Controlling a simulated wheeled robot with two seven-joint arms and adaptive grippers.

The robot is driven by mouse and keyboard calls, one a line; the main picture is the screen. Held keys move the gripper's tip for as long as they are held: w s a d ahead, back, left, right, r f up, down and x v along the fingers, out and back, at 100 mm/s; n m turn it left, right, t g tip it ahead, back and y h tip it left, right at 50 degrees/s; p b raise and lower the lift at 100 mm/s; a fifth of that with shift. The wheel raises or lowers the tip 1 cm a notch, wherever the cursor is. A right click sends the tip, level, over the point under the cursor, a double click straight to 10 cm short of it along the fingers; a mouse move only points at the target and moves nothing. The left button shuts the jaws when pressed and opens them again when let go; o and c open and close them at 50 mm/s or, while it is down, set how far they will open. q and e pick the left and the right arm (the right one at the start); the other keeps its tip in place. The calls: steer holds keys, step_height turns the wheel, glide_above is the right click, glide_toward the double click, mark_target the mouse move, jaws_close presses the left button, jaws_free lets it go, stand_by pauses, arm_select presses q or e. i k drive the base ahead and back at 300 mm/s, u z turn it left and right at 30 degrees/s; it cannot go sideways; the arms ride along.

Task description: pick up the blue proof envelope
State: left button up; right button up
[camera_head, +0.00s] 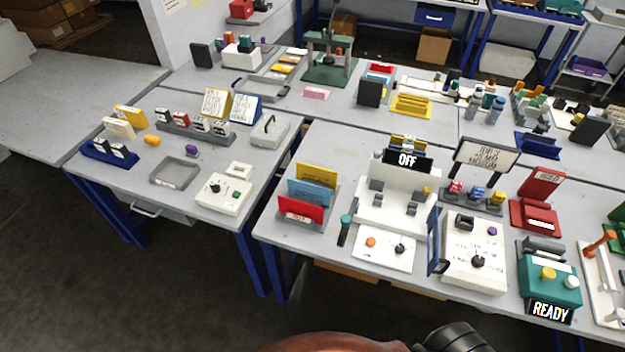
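A light blue flat panel (311,192), which looks like the blue proof envelope, stands upright in a grey rack (283,228) on the near table. A yellow panel (317,173) stands behind it and a red labelled panel (299,210) in front, hiding its lower part. Nothing touches it from my side. Neither of my grippers is visible. Only rounded brown and black parts, which seem to be my own arm, show at the bottom edge.
Right of the rack stand a teal-capped cylinder (345,229), a white machine with an OFF display (407,159) and a dark blue upright panel (434,241). A white control box (224,193) stands on the table to the left. The table strip in front of the rack is narrow.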

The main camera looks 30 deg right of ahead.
mark_target(302, 189)
steer(key=z, duration=0.7)
steer(key=i, duration=0.85)
steer(key=z, duration=0.85)
